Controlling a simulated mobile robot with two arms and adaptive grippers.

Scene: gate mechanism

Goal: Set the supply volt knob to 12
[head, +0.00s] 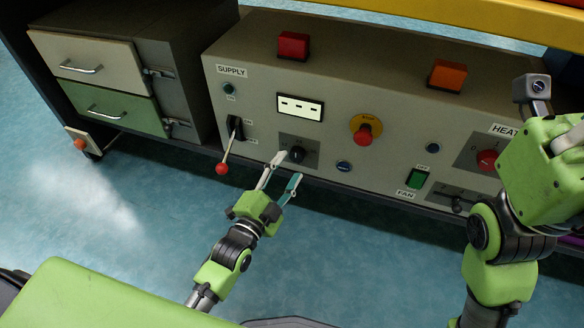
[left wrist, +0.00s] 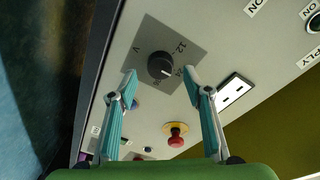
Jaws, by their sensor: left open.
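The supply volt knob (head: 297,155) is a round black knob on a dark grey square plate on the panel's front. In the left wrist view the knob (left wrist: 160,66) faces me, with a "12" mark (left wrist: 180,46) on its plate and other marks too small to read surely. A pale pointer line seems to show on it, but its setting is unclear. My left gripper (head: 288,167) is open just in front of the knob. In the left wrist view its fingertips (left wrist: 160,75) stand on either side of the knob, apart from it. My right gripper's fingers are out of sight.
Near the knob are a supply lever with a red ball (head: 222,168), a display (head: 300,107) showing dashes, a red emergency button (head: 364,134) on yellow and a blue button (head: 344,166). A green fan switch (head: 418,179) is further right. Drawers (head: 108,105) stand left. Floor in front is clear.

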